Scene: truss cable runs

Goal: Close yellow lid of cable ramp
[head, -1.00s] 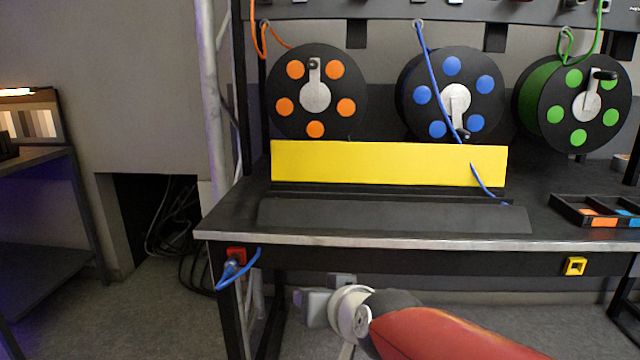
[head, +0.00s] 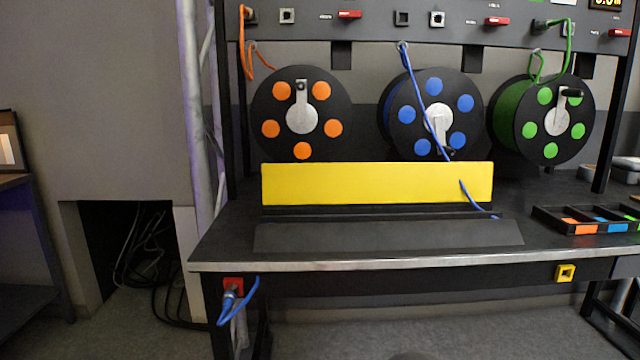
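The yellow lid (head: 370,184) stands raised, nearly upright, along the back of the black cable ramp (head: 388,236) on the bench. The ramp's sloped dark front lies flat along the bench's front part. A blue cable (head: 433,110) hangs from the panel, passes in front of the blue reel and runs down at the lid's right part to the ramp's right end. How it lies in the channel is hard to see. My gripper is out of the picture.
Orange (head: 301,115), blue (head: 437,115) and green (head: 545,120) reels stand behind the lid. A tray with coloured pieces (head: 585,220) sits at right. A red socket (head: 233,285) with a blue plug is at the bench's front left; a yellow socket (head: 565,273) is at right.

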